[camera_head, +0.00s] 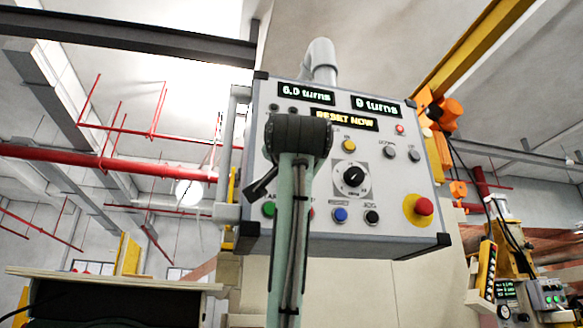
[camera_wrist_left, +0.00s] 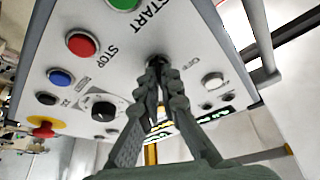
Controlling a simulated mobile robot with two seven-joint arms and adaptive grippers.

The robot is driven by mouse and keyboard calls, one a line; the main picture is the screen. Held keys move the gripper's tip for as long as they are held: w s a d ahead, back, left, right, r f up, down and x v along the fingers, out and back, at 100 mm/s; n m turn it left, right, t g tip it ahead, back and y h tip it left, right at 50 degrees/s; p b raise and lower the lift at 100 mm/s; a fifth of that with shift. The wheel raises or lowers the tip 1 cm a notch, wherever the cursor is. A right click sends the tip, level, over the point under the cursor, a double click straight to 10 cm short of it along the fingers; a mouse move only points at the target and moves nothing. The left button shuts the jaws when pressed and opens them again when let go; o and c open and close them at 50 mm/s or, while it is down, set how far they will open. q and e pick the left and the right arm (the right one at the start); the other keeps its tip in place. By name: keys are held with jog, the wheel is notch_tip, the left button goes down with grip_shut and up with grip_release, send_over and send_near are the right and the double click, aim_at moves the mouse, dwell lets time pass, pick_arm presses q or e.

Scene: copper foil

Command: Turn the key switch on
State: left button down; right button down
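The grey control panel (camera_head: 290,222) fills the middle of the head view. The key switch (camera_wrist_left: 155,60) shows in the left wrist view as a small dark round part on the panel face, beside an OFF label. My left gripper (camera_wrist_left: 160,72) has its two fingers drawn close together with the tips at the key switch, and looks shut on it. The tips cover most of the key, so its angle cannot be read. In the head view my left gripper (camera_head: 262,187) is in front of the panel's left part, and the key switch is hidden there. My right gripper is in neither view.
Near the gripper are a red STOP button (camera_wrist_left: 81,44), a green START button (camera_wrist_left: 122,3) and a white button (camera_wrist_left: 212,80). The panel also has a rotary knob (camera_head: 352,177), a blue button (camera_head: 340,215) and a red emergency button (camera_head: 424,206).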

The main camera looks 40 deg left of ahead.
pick_arm(q)
jog(key=shift+r, duration=0.1)
jog(key=c, duration=1.7)
grip_release()
jog(key=shift+c, duration=0.2)
jog(key=v, duration=1.2)
